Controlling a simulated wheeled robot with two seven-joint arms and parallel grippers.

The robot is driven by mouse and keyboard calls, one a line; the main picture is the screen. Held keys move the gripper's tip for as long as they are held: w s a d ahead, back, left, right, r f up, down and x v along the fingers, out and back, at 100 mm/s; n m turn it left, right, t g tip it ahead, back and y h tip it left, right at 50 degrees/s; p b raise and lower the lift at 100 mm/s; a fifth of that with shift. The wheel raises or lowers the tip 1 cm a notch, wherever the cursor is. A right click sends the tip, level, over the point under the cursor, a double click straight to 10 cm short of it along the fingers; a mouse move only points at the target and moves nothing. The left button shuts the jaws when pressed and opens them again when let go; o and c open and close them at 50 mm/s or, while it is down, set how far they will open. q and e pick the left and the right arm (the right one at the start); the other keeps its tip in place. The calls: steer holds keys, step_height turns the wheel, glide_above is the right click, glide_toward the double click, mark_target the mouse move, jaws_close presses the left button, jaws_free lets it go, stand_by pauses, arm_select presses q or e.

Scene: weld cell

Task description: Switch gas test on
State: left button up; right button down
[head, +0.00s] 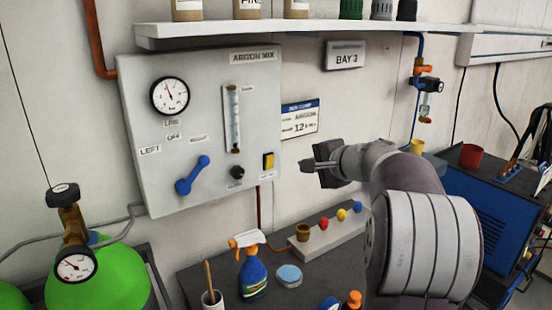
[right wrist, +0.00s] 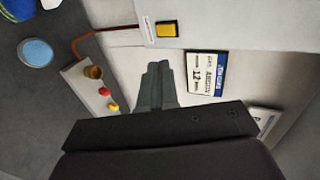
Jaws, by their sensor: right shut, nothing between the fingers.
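The grey argon mix panel (head: 130,100) hangs on the wall. A yellow rocker switch (head: 268,160) in a dark frame sits at its lower right, with a small label below that is too small to read. The switch also shows at the top of the right wrist view (right wrist: 167,28). I cannot tell which way it is tipped. My right gripper (head: 305,166) is shut and empty, just right of the panel edge and apart from the switch. Its closed fingers show in the right wrist view (right wrist: 157,70). My left gripper is not in view.
The panel also carries a gauge (head: 170,96), a blue lever (head: 192,175), a flow tube (head: 232,118) and a black knob (head: 237,172). A shelf (head: 300,32) runs above. Below are a spray bottle (head: 252,275) and a block with coloured knobs (head: 330,238).

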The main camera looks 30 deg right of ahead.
steer(key=p, duration=0.3)
glide_toward(271, 159)
step_height(271, 159, down, 3)
steer(key=w, duration=0.2)
steer(key=shift+w+a+r+p, duration=0.15)
steer(key=shift+w+p, duration=0.2)
steer(key=shift+w, duration=0.25)
steer(key=shift+w+a+r+p, duration=0.1)
steer(key=shift+w+p, duration=0.25)
steer(key=shift+w, duration=0.6)
steer(key=shift+w+f, duration=0.1)
steer(key=shift+w, duration=0.2)
